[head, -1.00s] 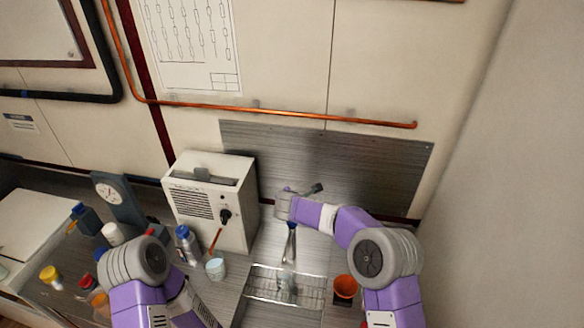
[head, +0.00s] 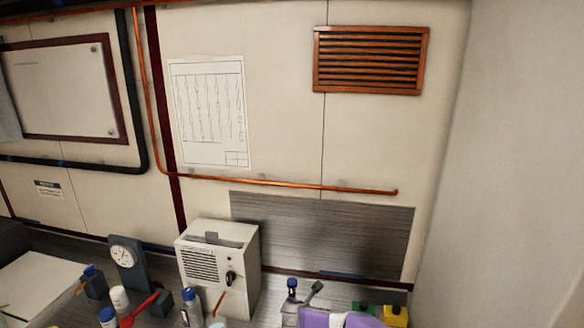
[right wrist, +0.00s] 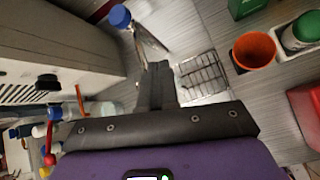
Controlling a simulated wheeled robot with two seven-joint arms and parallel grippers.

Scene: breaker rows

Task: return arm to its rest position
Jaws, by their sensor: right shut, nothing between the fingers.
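My right gripper (head: 315,287) shows at the bottom edge of the head view, with part of my purple arm below it. In the right wrist view its dark fingers (right wrist: 160,82) are shut together and empty. They are above the counter, near a wire rack (right wrist: 203,74). A blue-capped item (right wrist: 120,17) stands to the left of the fingers. My left arm and gripper are out of view.
A white box with a black knob (head: 218,268) stands against the wall. A dial gauge (head: 125,262) and several bottles are to its left. An orange cup (right wrist: 254,51) stands right of the rack.

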